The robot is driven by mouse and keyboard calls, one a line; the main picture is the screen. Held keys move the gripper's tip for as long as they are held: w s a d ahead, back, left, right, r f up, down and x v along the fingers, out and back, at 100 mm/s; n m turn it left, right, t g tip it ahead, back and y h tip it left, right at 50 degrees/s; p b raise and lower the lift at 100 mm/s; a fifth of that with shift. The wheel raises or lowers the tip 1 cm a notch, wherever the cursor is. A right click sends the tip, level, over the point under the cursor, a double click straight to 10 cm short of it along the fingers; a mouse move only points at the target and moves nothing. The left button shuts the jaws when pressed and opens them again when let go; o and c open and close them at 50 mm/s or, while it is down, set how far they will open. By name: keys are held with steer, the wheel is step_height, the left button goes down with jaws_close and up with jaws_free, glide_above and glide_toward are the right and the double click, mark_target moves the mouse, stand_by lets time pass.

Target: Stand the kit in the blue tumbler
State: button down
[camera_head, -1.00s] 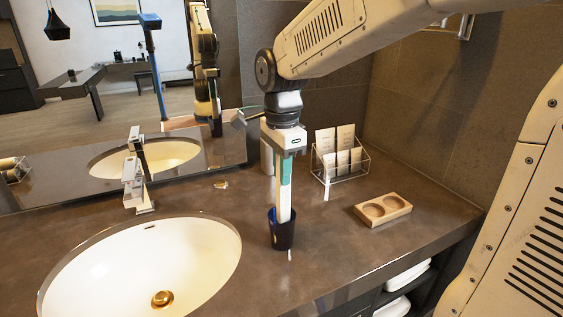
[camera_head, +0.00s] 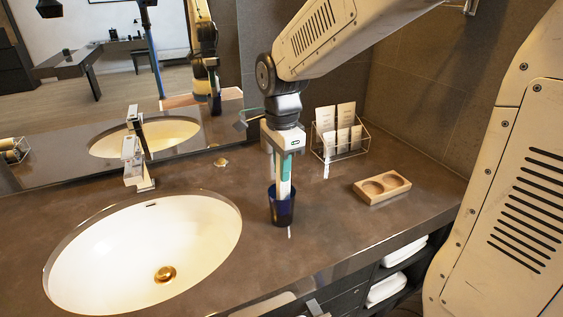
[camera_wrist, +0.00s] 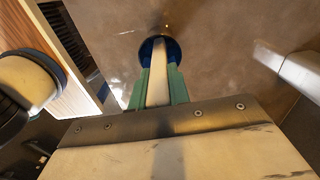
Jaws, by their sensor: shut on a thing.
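The blue tumbler (camera_head: 282,210) stands upright on the dark counter to the right of the sink. My gripper (camera_head: 284,168) is right above it, pointing down, with its teal fingers shut on the kit (camera_head: 284,188), a slim pale strip. The kit is about upright and its lower end is inside the tumbler's mouth. In the wrist view the kit (camera_wrist: 158,84) runs between the teal fingers (camera_wrist: 159,92) into the tumbler, whose dark blue rim (camera_wrist: 145,48) surrounds it. Whether the kit touches the tumbler's floor is hidden.
The sink (camera_head: 110,255) and its tap (camera_head: 136,165) lie left. A wire rack (camera_head: 342,143) with cards stands behind. The counter's front edge is near the tumbler.

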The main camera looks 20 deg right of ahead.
stand_by(0.3)
steer(key=c, duration=1.2)
jaws_free()
steer(key=shift+c, duration=0.2)
steer(key=shift+r, duration=0.1)
step_height(320, 180, up, 8)
steer(key=shift+f, duration=0.25)
steer(key=shift+s, duration=0.1)
steer(key=s+d+f+n, duration=0.1)
steer(key=s+n, duration=0.7)
steer(key=s, duration=0.2)
steer(key=s+d+f+n+t, duration=0.1)
steer(key=s+d+n, duration=0.1)
steer(key=s+n, duration=0.6)
steer(key=s, duration=0.3)
steer(key=shift+n, duration=0.4)
